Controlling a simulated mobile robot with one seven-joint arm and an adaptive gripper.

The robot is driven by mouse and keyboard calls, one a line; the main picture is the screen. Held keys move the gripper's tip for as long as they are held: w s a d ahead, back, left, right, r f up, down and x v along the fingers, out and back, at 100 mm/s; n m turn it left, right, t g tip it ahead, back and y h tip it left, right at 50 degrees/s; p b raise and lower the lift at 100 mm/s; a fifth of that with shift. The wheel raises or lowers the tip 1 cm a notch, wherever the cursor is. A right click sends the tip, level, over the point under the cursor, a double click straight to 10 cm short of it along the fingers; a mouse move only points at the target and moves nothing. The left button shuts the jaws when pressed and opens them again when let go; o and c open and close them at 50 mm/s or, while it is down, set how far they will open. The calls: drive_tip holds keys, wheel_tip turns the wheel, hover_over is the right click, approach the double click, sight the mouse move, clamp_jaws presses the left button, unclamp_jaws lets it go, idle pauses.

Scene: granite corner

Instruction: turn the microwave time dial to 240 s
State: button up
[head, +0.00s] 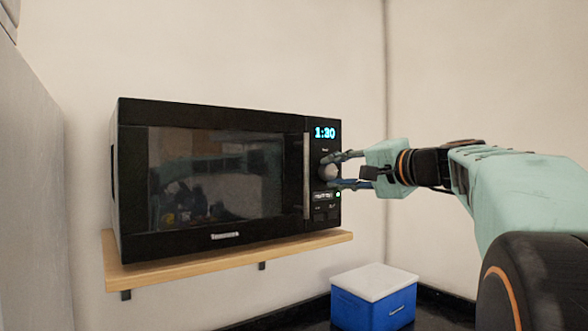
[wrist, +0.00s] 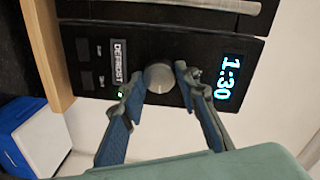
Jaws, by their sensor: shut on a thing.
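The black microwave (head: 220,116) stands on a wooden shelf with its door shut. Its round grey time dial (head: 328,171) is on the right-hand panel, below the lit display (head: 325,133). In the wrist view the display (wrist: 229,78) reads 1:30. My gripper (head: 331,172) reaches in from the right, its fingers above and below the dial. In the wrist view the fingers (wrist: 159,78) lie on either side of the dial (wrist: 158,77), shut on it. Any pointer mark on the dial is too small to make out.
Two buttons and a DEFROST label (wrist: 119,62) sit below the dial, close to the lower finger. The wooden shelf (head: 230,255) juts out under the microwave. A blue box with a white lid (head: 374,281) stands lower right. A grey surface (head: 30,190) stands at the left.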

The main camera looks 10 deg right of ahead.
drive_tip(key=m+p, duration=0.1)
drive_tip(key=m, duration=0.3)
drive_tip(key=shift+r+p, duration=0.2)
drive_tip(key=shift+p, duration=0.2)
drive_tip(key=m+p, duration=0.1)
drive_tip(key=m, duration=0.3)
drive_tip(key=shift+d+y+p, duration=0.1)
drive_tip(key=shift+y+p, duration=0.2)
drive_tip(key=shift+p, duration=0.1)
drive_tip(key=m+p, duration=0.2)
drive_tip(key=m, duration=0.2)
drive_tip(key=shift+y, duration=0.4)
drive_tip(key=m+p, duration=0.2)
drive_tip(key=m, duration=0.1)
drive_tip(key=shift+m+p, duration=0.4)
drive_tip(key=m+p, duration=0.3)
drive_tip(key=m, duration=0.1)
drive_tip(key=shift+f, duration=0.1)
drive_tip(key=m+p, duration=0.2)
drive_tip(key=m, duration=0.2)
drive_tip(key=shift+t+p, duration=0.3)
drive_tip(key=m, duration=0.2)
drive_tip(key=m+p, duration=0.1)
drive_tip(key=shift+f+m, duration=0.2)
drive_tip(key=shift+m, duration=0.2)
drive_tip(key=shift+m+t, duration=0.3)
drive_tip(key=shift+m, duration=1.4)
drive_tip(key=shift+f, duration=0.1)
